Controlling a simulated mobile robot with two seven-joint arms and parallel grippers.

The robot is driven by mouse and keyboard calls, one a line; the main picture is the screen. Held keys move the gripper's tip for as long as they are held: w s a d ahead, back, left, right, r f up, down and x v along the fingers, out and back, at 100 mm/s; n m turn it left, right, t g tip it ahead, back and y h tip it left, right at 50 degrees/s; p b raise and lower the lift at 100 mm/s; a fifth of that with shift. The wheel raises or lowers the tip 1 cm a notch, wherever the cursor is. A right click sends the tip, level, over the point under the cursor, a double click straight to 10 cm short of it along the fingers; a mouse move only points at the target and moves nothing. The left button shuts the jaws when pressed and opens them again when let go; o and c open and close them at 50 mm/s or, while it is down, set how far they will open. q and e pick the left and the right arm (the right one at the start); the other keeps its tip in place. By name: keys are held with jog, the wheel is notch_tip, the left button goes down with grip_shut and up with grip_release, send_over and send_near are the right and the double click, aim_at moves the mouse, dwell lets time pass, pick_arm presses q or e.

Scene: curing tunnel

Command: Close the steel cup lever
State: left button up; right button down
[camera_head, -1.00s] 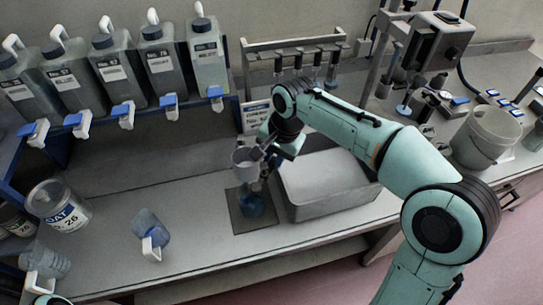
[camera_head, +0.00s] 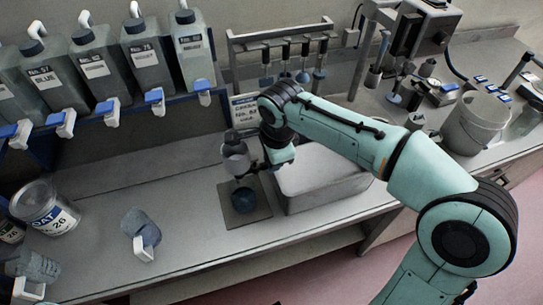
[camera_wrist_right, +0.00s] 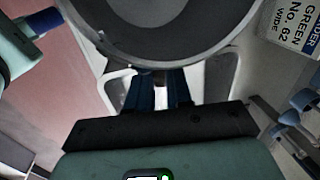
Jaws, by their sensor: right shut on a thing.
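The steel cup (camera_head: 236,162) is grey and is held above a blue cup (camera_head: 244,201) on a dark square mat (camera_head: 228,217). My right gripper (camera_head: 256,163) is beside the steel cup, on its right. In the right wrist view the round cup body (camera_wrist_right: 155,40) fills the top, and my right gripper (camera_wrist_right: 160,88) has its dark fingers shut at the cup's near side, on its handle. Pale curved parts flank the fingers. I cannot make out the lever separately, and the contact is partly hidden. My left gripper is not in view.
A grey basin (camera_head: 318,190) stands right of the mat. Jugs with blue taps line the rack at left. A tin (camera_head: 45,208) and a tilted blue-grey cup (camera_head: 140,228) stand on the left bench. A bucket (camera_head: 474,122) is at right. The front bench is mostly clear.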

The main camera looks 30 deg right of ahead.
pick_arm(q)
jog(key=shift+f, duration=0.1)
pick_arm(e)
jog(key=shift+s+m, duration=0.15)
jog(key=shift+m, duration=0.15)
jog(key=c, duration=1)
grip_release()
jog(key=shift+c, duration=0.2)
jog(key=shift+r, duration=0.15)
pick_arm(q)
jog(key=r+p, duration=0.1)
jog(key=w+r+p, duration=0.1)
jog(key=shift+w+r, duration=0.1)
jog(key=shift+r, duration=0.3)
pick_arm(e)
notch_tip(320, 180, up, 13)
jog(key=s, duration=0.2)
jog(key=shift+s+a, duration=0.25)
jog(key=shift+a, duration=0.15)
